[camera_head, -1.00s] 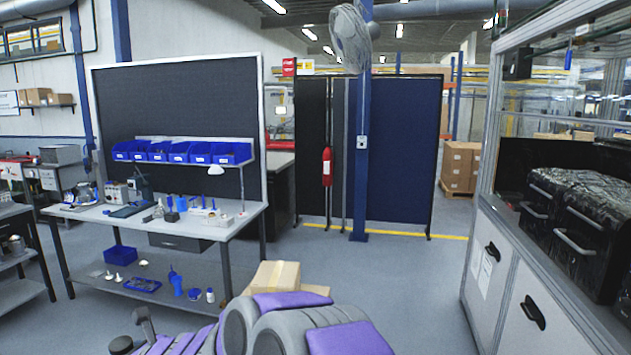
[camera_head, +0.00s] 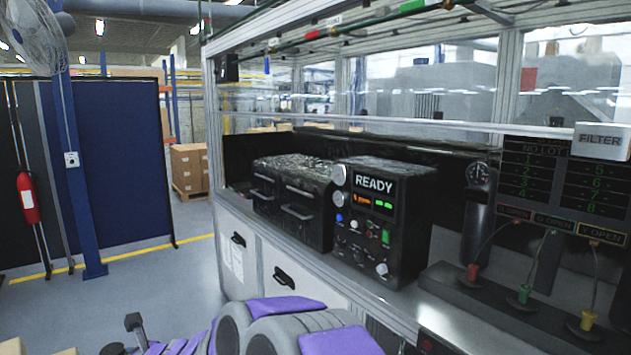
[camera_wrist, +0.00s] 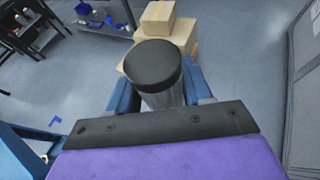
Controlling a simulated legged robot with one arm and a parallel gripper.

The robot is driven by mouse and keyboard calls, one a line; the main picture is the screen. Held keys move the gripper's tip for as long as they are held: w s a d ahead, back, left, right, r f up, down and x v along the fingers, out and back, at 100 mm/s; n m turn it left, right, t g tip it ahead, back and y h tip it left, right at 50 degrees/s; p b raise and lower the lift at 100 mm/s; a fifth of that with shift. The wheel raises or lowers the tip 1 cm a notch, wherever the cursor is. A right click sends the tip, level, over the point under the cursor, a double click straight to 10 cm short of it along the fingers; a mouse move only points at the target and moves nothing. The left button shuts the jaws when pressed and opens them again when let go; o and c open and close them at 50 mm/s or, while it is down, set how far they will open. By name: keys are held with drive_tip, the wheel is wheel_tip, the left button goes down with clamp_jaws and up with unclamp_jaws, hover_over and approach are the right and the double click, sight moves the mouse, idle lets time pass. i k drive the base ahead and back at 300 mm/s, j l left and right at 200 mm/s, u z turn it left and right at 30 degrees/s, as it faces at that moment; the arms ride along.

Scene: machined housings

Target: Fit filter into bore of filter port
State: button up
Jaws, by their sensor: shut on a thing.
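In the wrist view a grey cylinder with a black round cap, which looks like the filter (camera_wrist: 154,66), stands between the blue fingers of my gripper (camera_wrist: 160,98). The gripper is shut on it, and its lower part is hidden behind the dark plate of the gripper. In the head view a white sign reading FILTER (camera_head: 600,141) is at the far right, at the edge of the picture. No port bore can be made out in either view.
A framed bench (camera_head: 400,310) runs along the right, with a black READY box (camera_head: 385,225), black cases with handles (camera_head: 292,205), a cylinder with a gauge (camera_head: 478,215) and coloured cable plugs (camera_head: 524,297). Cardboard boxes (camera_wrist: 158,22) lie on the floor. Open floor shows at left.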

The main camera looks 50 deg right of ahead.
sight(601, 150)
drive_tip(key=z, duration=0.95)
drive_tip(key=k+z, duration=0.1)
drive_tip(key=z, duration=0.4)
drive_tip(key=l+z, duration=0.1)
drive_tip(key=z, duration=0.85)
drive_tip(key=l+z, duration=0.1)
drive_tip(key=z, duration=0.35)
